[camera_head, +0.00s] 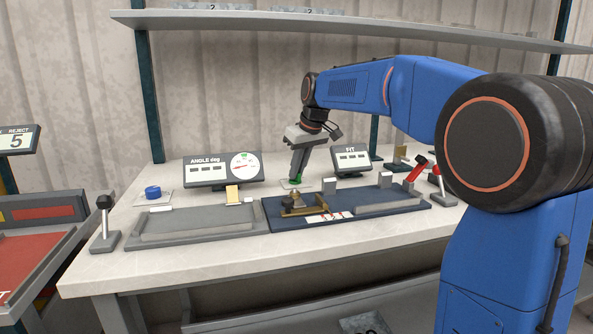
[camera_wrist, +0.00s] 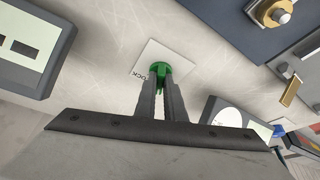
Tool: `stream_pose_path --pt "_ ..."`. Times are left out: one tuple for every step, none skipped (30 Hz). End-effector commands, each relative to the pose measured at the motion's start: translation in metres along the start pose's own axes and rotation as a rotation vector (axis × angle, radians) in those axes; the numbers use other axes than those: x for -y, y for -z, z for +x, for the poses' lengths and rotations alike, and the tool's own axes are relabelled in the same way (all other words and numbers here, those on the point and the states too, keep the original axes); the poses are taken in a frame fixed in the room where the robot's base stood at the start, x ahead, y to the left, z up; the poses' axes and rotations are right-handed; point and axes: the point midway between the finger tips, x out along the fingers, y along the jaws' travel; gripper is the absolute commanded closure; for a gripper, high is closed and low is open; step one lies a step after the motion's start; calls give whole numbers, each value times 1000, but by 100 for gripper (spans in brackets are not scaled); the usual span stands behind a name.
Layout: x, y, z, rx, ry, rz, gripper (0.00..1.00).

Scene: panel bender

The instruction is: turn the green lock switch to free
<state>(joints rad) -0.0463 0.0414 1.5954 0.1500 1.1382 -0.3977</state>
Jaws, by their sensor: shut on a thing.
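The green lock switch (camera_wrist: 159,69) stands on a small white plate (camera_wrist: 170,52) marked with the word LOCK, partly covered. In the wrist view my gripper (camera_wrist: 161,85) is shut on the green knob, its two dark fingers on either side of it. In the head view the gripper (camera_head: 297,178) points down at the back middle of the table, and the green switch (camera_head: 299,181) shows at its fingertips. I cannot read which setting the knob points to.
An ANGLE display (camera_head: 222,170) stands left of the gripper and a FIT display (camera_head: 351,161) right of it. In front is a dark blue tray (camera_head: 345,217) with a brass fixture (camera_head: 297,208). A grey tray (camera_head: 190,238) and a blue knob (camera_head: 153,192) lie left. A shelf (camera_head: 350,29) runs above.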

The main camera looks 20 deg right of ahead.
Motion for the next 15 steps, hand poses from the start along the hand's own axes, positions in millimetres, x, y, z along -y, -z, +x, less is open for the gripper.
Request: stream_pose_path --pt "-1 0 0 2 12 -28 100" --pt "-1 0 0 1 20 -46 100" --pt "-2 0 0 1 29 -68 100" --pt "-2 0 0 1 34 -83 100" --pt "-2 0 0 1 40 -97 100" --pt "-2 0 0 1 48 -115 100" --pt "-2 0 0 1 53 -127 100" --pt "-2 0 0 2 58 -139 100" --pt "-2 0 0 2 63 -152 100" --pt "-2 0 0 2 66 -161 100" --pt "-2 0 0 2 70 -168 100" --pt "-2 0 0 1 74 -178 100" --pt "-2 0 0 1 76 -183 100" --pt "-2 0 0 1 78 -188 100" --pt "-2 0 0 1 80 -193 100"
